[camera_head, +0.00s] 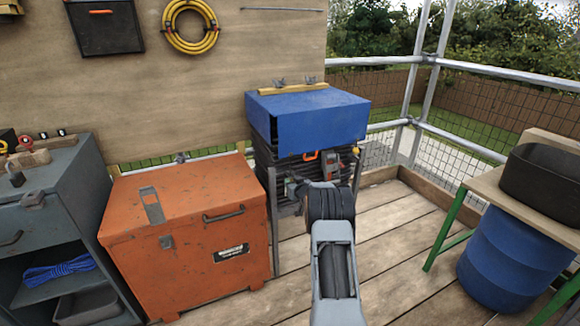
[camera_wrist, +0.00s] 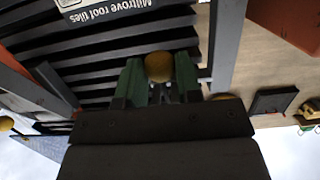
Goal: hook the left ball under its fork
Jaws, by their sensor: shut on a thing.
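My gripper (camera_wrist: 158,78) shows in the wrist view with green fingers shut on a yellow-brown ball (camera_wrist: 158,66). The ball is in front of the dark stacked tiles (camera_wrist: 95,68), beside a grey upright post. In the head view my arm hides the held ball and the fingertips. A blue cover (camera_head: 310,118) lies over the tile stack there. A wooden batten (camera_head: 292,88) on its top carries two small grey forks, the left one (camera_head: 279,82) and the right one (camera_head: 310,80). Another yellow ball (camera_head: 355,150) hangs at the cover's right side.
An orange chest (camera_head: 185,232) stands left of the stack, with a grey cabinet (camera_head: 45,210) further left. A bench with a black tub (camera_head: 545,180) and a blue barrel (camera_head: 505,255) are at right. Rails and mesh close the back. Plank floor (camera_head: 405,235) is clear between.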

